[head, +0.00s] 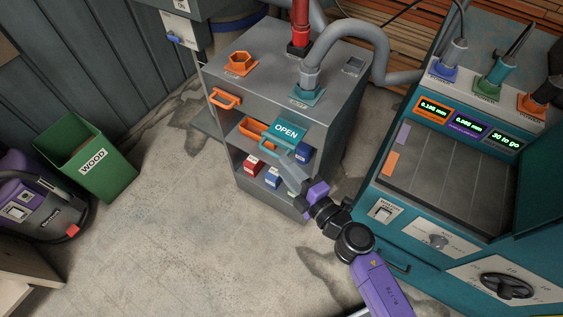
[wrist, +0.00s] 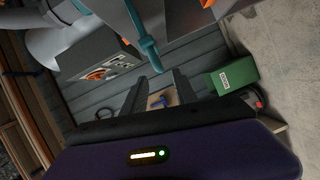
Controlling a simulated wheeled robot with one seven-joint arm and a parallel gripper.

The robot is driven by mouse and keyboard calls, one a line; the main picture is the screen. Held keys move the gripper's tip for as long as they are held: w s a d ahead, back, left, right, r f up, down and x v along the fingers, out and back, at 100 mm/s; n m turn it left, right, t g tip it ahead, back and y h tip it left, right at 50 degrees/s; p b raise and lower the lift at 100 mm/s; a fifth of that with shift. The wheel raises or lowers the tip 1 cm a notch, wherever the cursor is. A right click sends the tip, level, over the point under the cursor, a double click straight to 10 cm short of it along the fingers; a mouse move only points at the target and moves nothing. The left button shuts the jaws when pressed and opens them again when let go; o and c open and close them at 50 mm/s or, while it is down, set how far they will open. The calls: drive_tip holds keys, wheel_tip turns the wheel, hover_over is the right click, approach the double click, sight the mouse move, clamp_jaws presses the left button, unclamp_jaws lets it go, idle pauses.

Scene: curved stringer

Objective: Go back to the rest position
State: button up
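My gripper (head: 287,160) is at the end of my purple arm, in front of the grey cabinet (head: 225,85). It is close to the teal flap marked OPEN (head: 287,131); whether they touch is hard to tell. In the wrist view my gripper (wrist: 157,88) shows two dark fingers apart, with nothing held between them. A teal handle (wrist: 147,52) hangs just above the fingers there. My arm reaches up and left from the lower right of the head view.
The teal machine (head: 430,260) with lit displays stands close on the right of my arm. Red and blue boxes (head: 272,177) sit on the cabinet's shelves. A green WOOD bin (head: 112,175) and a purple vacuum (head: 30,205) are at left. Floor between is clear.

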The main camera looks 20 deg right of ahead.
idle(0.5)
drive_tip(key=s+d+r+m+h, duration=0.1)
drive_tip(key=s+r+m, duration=0.3)
drive_tip(key=s, duration=0.6)
drive_tip(key=s+d+r+m+g+h, duration=0.1)
drive_tip(key=s+r+m, duration=0.4)
drive_tip(key=s+m, duration=0.3)
drive_tip(key=s+d+r+m+h, duration=0.1)
drive_tip(key=s+r+m, duration=0.3)
drive_tip(key=s, duration=1)
drive_tip(key=m+h, duration=0.1)
drive_tip(key=m, duration=0.1)
drive_tip(key=shift+s+d+r+m+g, duration=0.25)
drive_tip(key=shift+r+m+g, duration=0.05)
drive_tip(key=shift+r, duration=0.1)
idle(0.4)
